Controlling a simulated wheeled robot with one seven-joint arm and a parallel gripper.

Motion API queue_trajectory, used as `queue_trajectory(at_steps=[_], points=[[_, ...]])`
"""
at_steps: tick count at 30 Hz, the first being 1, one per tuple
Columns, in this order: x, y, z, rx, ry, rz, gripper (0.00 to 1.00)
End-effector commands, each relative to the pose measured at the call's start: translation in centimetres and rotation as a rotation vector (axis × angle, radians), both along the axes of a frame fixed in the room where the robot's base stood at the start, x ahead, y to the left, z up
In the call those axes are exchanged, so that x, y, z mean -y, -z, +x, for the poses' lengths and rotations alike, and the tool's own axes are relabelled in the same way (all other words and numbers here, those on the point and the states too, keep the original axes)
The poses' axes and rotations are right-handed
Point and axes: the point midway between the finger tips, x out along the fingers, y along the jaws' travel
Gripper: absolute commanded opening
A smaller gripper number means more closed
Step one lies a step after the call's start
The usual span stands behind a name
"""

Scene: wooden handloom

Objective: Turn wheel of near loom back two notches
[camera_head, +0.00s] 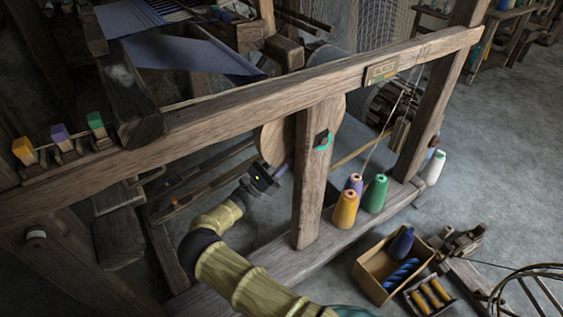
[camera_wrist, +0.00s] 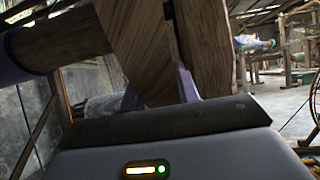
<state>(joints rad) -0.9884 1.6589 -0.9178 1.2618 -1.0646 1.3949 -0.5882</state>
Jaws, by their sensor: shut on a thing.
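The near loom's wheel (camera_head: 277,138) is a pale wooden disc, partly hidden behind an upright post (camera_head: 312,185). My gripper (camera_head: 280,168) is at the wheel's lower left edge in the head view. In the wrist view my gripper (camera_wrist: 158,92) has a purple finger on each side of a wooden piece (camera_wrist: 148,50) with visible grain, which looks like the wheel's rim. It is shut on this piece. The fingertips are partly hidden behind it in the head view. A dark fitting with a teal ring (camera_head: 322,142) sits on the post.
A long beam (camera_head: 230,103) crosses above my gripper, and a lower rail (camera_head: 285,262) runs beneath. Yarn cones (camera_head: 375,194) stand on the rail right of the post. A wooden box (camera_head: 368,276) with yarn lies on the floor. Open floor (camera_head: 500,170) is at the right.

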Motion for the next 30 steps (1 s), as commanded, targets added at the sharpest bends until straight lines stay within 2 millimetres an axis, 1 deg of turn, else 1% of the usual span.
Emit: queue_trajectory(at_steps=[11,12,14,15,25,30], points=[[0.06,-0.03,0.09,0.001,-0.001,-0.003,0.0],[0.06,-0.03,0.09,0.001,-0.001,-0.003,0.4],[0.07,-0.03,0.08,0.002,0.0,-0.003,0.51],[0.09,-0.03,0.07,0.002,0.0,-0.003,0.54],[0.21,0.02,-0.08,0.002,0.007,-0.001,0.54],[0.05,-0.48,-0.28,-0.013,0.009,0.026,0.54]])
